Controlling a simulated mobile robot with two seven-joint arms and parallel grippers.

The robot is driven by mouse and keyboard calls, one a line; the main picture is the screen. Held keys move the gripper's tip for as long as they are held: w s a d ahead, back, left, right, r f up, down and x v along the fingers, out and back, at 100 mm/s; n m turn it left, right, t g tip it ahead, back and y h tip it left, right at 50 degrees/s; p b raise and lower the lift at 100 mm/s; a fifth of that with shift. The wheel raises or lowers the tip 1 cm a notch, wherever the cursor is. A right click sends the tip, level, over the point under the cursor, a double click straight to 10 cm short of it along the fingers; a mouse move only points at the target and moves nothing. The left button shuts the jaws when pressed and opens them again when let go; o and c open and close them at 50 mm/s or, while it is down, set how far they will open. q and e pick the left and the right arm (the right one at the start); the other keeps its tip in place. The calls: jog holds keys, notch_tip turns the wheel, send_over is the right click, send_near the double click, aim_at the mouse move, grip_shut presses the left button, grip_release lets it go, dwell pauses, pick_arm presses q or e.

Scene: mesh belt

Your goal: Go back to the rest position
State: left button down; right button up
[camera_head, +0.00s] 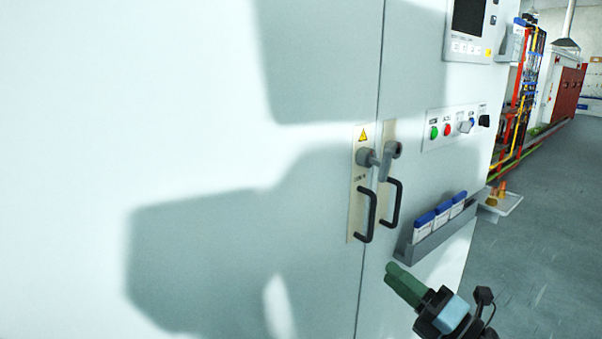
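My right gripper (394,273) is at the bottom, right of centre, with green fingers on a dark body with a pale blue band. Its fingers lie together with no gap showing, and nothing shows between them. It is in front of the white cabinet (300,60), below the grey holder; I cannot tell if it touches the cabinet. My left gripper is not in view.
The cabinet has two black door handles (366,215) and a grey latch (385,160). A grey holder (432,243) with several blue-and-white packs sticks out at right. A button panel (455,126) is above it. Open grey floor (545,230) lies right.

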jog(key=s+d+f+m+h+p, duration=0.2)
jog(key=s+f+m+h, duration=0.4)
jog(key=f+m, duration=0.45)
jog(key=s+d+f+m+h+p, duration=0.15)
jog(key=s+f+m+h, duration=0.25)
jog(key=s+f+m, duration=0.55)
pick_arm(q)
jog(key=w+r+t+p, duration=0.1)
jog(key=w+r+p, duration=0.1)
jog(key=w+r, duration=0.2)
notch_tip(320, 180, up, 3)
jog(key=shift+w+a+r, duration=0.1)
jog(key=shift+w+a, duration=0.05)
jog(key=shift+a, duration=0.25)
pick_arm(e)
jog(key=s+f+m+g+h, duration=0.1)
jog(key=s+f+m+g, duration=0.2)
jog(key=s, duration=0.8)
jog(key=s+f+m+g+h, duration=0.1)
jog(key=s+f+m+g, duration=0.3)
jog(key=s+f+m, duration=0.3)
jog(key=s+f, duration=0.4)
jog(key=shift+s+a+f, duration=0.15)
jog(key=shift+s+f, duration=0.1)
jog(key=shift+f, duration=0.15)
